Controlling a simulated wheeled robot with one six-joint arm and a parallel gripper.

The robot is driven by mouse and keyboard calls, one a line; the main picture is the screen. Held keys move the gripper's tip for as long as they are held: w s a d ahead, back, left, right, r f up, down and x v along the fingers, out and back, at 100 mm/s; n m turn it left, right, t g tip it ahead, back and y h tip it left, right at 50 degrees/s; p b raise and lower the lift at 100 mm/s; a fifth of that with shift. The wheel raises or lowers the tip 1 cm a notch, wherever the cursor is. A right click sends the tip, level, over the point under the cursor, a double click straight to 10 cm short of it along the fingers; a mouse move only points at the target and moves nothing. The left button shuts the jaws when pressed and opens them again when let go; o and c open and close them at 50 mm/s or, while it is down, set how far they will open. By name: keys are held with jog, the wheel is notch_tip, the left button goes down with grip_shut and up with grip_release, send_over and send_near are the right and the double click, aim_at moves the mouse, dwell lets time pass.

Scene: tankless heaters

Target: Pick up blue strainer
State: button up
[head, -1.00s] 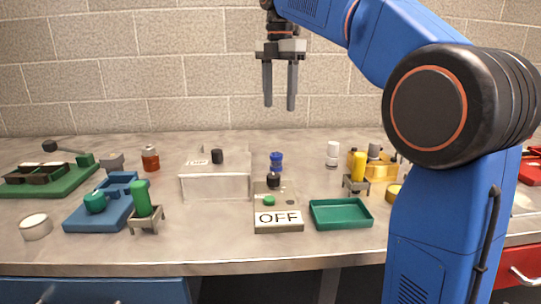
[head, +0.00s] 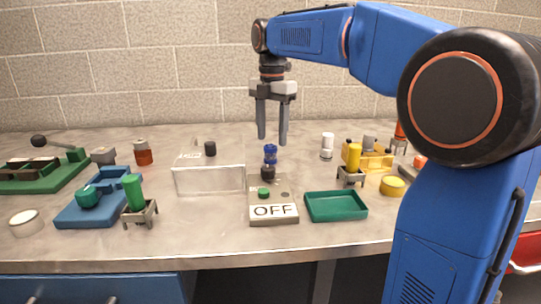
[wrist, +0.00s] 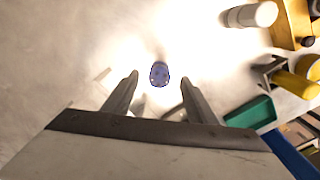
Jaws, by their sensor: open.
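The blue strainer (head: 270,154) is a small upright blue piece standing on the table behind the grey OFF box. It also shows from above in the wrist view (wrist: 159,74), ahead of and between my fingertips. My gripper (head: 272,141) is open and empty, pointing down, with its fingertips just above the strainer's height in the head view. In the wrist view the two fingers (wrist: 158,80) stand apart on either side of the strainer, and I see no contact.
A grey box marked OFF (head: 273,211) with a black knob stands in front. A clear box (head: 209,181) is to the left, a green tray (head: 336,206) to the right. A white bottle (head: 327,145) and a yellow cylinder in a stand (head: 353,158) are further right.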

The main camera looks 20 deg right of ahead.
aim_at(271, 147)
jog(key=shift+s+a+f, duration=0.1)
jog(key=shift+a+f, duration=0.05)
jog(key=shift+f, duration=1.15)
jog(key=shift+s+a+f, duration=0.1)
jog(key=shift+f, duration=1.15)
jog(key=c, duration=1.2)
